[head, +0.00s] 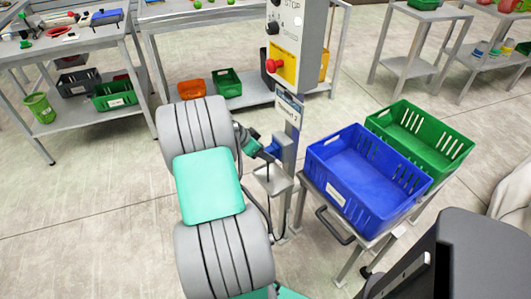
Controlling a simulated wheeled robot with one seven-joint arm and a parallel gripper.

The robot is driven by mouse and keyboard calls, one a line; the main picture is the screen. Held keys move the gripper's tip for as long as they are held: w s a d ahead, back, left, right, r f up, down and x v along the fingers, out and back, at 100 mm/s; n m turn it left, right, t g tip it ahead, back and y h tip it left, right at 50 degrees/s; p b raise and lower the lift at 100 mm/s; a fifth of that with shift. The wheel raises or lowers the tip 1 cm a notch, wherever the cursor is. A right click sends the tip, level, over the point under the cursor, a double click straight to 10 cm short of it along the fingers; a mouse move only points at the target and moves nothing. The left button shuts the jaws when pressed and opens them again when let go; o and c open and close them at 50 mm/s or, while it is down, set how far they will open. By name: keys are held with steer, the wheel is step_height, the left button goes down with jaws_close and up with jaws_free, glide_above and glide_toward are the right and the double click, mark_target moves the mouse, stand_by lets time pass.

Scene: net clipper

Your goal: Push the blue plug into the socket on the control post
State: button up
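The control post (291,110) stands upright right of my arm, with a grey control box at its top. A small blue part (273,149), which looks like the blue plug, sits against the post below the label. A dark cable hangs below it. My gripper (265,153) is small in view, just left of the blue part and touching or nearly touching it. Its fingertips are too small and partly hidden to show whether they grip. The socket cannot be told apart from the blue part, so how deep the plug sits is unclear.
A blue crate (365,178) and a green crate (420,138) stand on a cart right of the post. The box carries a red button (272,66) on a yellow panel. A grey bracket (272,180) juts out below the blue part. Workbenches stand behind; the left floor is clear.

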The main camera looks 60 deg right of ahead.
steer(key=v, duration=0.6)
steer(key=shift+a+r, duration=0.1)
steer(key=shift+r, duration=0.05)
